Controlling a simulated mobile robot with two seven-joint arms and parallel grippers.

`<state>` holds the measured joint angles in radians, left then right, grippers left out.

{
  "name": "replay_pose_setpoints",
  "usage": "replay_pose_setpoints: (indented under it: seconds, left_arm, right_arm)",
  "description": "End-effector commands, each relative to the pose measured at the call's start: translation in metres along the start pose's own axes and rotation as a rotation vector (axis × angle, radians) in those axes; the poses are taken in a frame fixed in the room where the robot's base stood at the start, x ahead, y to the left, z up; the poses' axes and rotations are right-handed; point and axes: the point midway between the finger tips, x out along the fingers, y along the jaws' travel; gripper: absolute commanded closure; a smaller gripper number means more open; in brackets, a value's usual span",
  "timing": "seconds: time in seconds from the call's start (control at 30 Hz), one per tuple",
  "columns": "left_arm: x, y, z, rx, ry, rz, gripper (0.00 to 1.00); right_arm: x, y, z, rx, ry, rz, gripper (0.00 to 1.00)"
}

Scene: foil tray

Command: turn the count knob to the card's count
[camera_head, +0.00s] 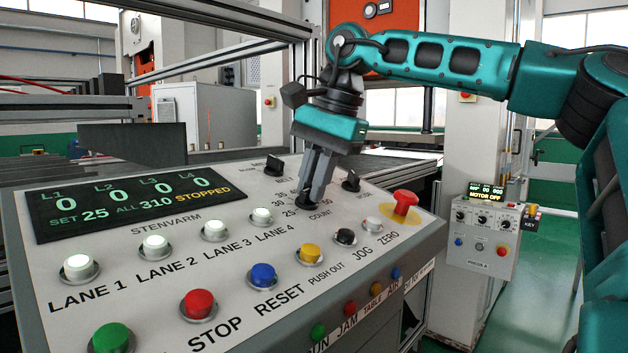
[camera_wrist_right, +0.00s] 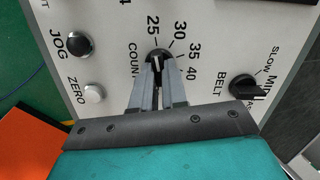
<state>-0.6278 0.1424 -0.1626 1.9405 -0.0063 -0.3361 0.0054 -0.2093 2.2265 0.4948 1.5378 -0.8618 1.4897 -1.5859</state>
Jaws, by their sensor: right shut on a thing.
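The count knob (camera_wrist_right: 157,57) is a small black knob in the right wrist view, with marks 25, 30, 35 and 40 around it. My right gripper (camera_wrist_right: 157,75) is shut on it, one finger on each side. In the head view, my right gripper (camera_head: 309,203) points down at the knob, whose top is mostly hidden by the fingers. A pale line shows between the fingertips, but I cannot tell exactly which mark it faces. The display (camera_head: 125,203) reads SET 25, ALL 310, STOPPED, with all four lanes at 0. I cannot make out the count card. My left gripper is not in view.
The belt knob (camera_head: 273,165) and mode knob (camera_head: 351,181) stand close by on the panel (camera_head: 190,260). A red mushroom button (camera_head: 404,202) is to the right. Several coloured buttons line the front, including the black JOG button (camera_head: 345,237). A separate control box (camera_head: 484,232) stands farther right.

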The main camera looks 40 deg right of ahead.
Motion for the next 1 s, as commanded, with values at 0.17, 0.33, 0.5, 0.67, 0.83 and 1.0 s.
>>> replay_pose_setpoints:
  seconds: [0.17, 0.33, 0.5, 0.67, 0.83, 1.0]
  left_arm:
    - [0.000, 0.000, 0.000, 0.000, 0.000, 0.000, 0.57]
    - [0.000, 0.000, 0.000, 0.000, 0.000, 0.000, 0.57]
    - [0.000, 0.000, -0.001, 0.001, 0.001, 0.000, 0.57]
    - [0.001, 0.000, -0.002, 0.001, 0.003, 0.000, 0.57]
    - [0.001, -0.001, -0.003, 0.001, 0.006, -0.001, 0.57]
    - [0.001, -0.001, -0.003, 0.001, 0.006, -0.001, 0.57]
  right_arm:
    - [-0.001, -0.001, 0.000, -0.004, 0.002, -0.003, 1.00]
    - [-0.001, -0.001, 0.000, -0.003, 0.001, -0.003, 0.76]
    - [-0.001, 0.000, 0.000, -0.002, 0.001, -0.002, 0.62]
    - [0.000, 0.000, 0.000, -0.001, 0.001, -0.001, 0.62]
    - [-0.008, -0.001, 0.000, 0.000, 0.002, -0.003, 0.62]
    - [-0.038, -0.001, 0.000, 0.000, 0.004, -0.006, 0.62]
